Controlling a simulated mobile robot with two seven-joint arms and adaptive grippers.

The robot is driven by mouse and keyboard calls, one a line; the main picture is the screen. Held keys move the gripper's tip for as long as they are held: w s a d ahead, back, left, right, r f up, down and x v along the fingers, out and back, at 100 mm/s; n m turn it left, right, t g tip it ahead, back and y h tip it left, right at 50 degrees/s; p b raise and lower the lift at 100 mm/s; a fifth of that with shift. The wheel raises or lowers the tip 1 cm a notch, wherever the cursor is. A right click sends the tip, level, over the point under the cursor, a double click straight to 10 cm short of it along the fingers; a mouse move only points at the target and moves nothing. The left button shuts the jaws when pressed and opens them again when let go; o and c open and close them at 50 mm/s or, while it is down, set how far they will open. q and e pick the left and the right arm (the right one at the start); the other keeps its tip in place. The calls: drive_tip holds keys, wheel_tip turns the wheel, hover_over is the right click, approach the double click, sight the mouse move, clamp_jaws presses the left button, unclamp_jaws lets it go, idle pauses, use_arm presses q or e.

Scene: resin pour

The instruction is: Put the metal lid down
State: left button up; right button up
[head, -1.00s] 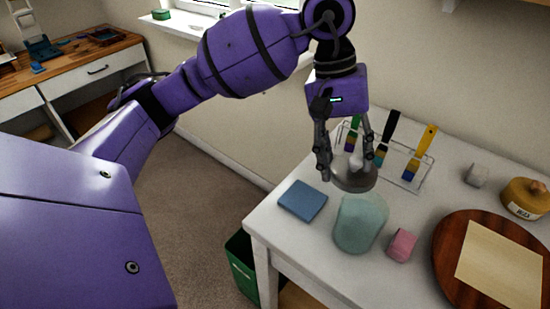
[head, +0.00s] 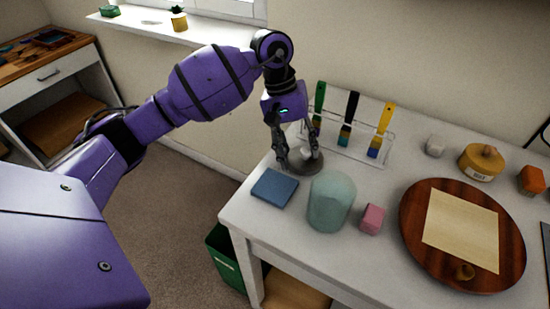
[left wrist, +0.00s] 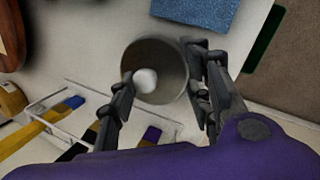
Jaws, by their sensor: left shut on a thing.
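The metal lid (head: 309,168) is a grey round disc with a pale knob, behind the pale green jar (head: 331,203) and the blue pad (head: 274,187). It also shows in the left wrist view (left wrist: 165,52) with its knob (left wrist: 145,80) up. My left gripper (head: 298,158) is shut on the lid from above, with its fingers at the knob and rim. The lid is low over the table's back left part; I cannot tell whether it touches the top. My right gripper is not in view.
A clear rack (head: 350,147) with three brushes stands close behind the lid. A pink block (head: 372,219) is right of the jar. A round wooden board (head: 411,237) with a paper sheet (head: 461,229) lies further right. A yellow pot (head: 481,164) stands at the back.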

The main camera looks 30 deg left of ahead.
use_arm(q)
drive_tip(key=shift+s+f+b, duration=0.15)
drive_tip(key=shift+f+b, duration=0.35)
drive_tip(key=shift+b, duration=0.05)
drive_tip(key=o, duration=0.7)
drive_tip(key=shift+s+f, duration=0.1)
drive_tip(key=o, duration=0.4)
drive_tip(key=shift+f, duration=0.1)
drive_tip(key=shift+w, duration=0.2)
drive_tip(key=shift+r, duration=0.2)
drive_tip(key=shift+r, duration=0.2)
drive_tip(key=v, duration=1.2)
drive_tip(key=shift+r, duration=0.45)
